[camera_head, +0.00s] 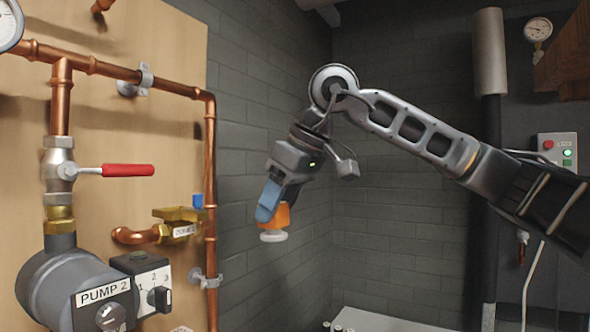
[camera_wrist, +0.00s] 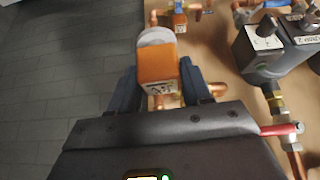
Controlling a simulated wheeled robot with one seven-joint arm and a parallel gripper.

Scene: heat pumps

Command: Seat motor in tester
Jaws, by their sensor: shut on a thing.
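The motor is an orange block with a white round base; it shows below my gripper in the head view (camera_head: 276,216) and between the fingers in the wrist view (camera_wrist: 157,70). My gripper (camera_head: 272,207) has blue-tipped fingers and is shut on the motor's orange body. It holds the motor in the air, white base downward, to the right of the wooden board. In the wrist view the dark fingers of my gripper (camera_wrist: 158,84) stand on both sides of it. I cannot make out the tester for certain in either view.
A wooden board (camera_head: 120,140) at left carries copper pipes, a red-handled valve (camera_head: 128,170), a pump (camera_head: 75,290) and a brass valve (camera_head: 180,230). A white surface (camera_head: 375,322) shows at the bottom edge. A box with red and green buttons (camera_head: 557,152) hangs at right.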

